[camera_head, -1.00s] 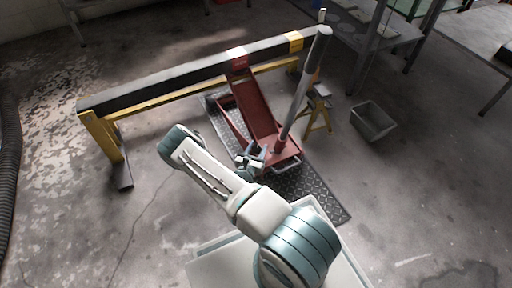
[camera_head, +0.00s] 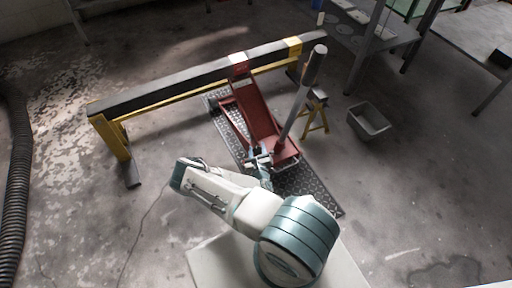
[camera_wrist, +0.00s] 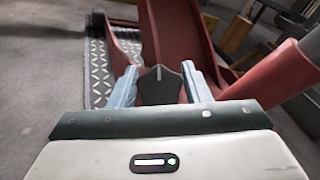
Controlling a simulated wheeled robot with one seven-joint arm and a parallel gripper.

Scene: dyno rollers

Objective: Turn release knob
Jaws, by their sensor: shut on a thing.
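A red floor jack (camera_head: 258,113) stands on a dark diamond-plate mat, with its long grey handle (camera_head: 296,104) leaning up and to the right. In the wrist view a dark, faceted release knob (camera_wrist: 160,86) with a pale line on top lies between my two blue-grey fingers. My gripper (camera_wrist: 160,84) is shut on the knob, one finger on each side. In the head view my gripper (camera_head: 260,160) is at the near end of the jack, beside the handle's base. The jack's red frame (camera_wrist: 172,35) shows just beyond the knob.
A black and yellow beam (camera_head: 180,85) runs behind the jack. A yellow stand (camera_head: 315,112) and a grey bin (camera_head: 369,121) stand to the right. The diamond-plate mat (camera_head: 312,188) extends toward me. A black corrugated hose (camera_head: 15,190) lies far left; the floor between is mostly clear.

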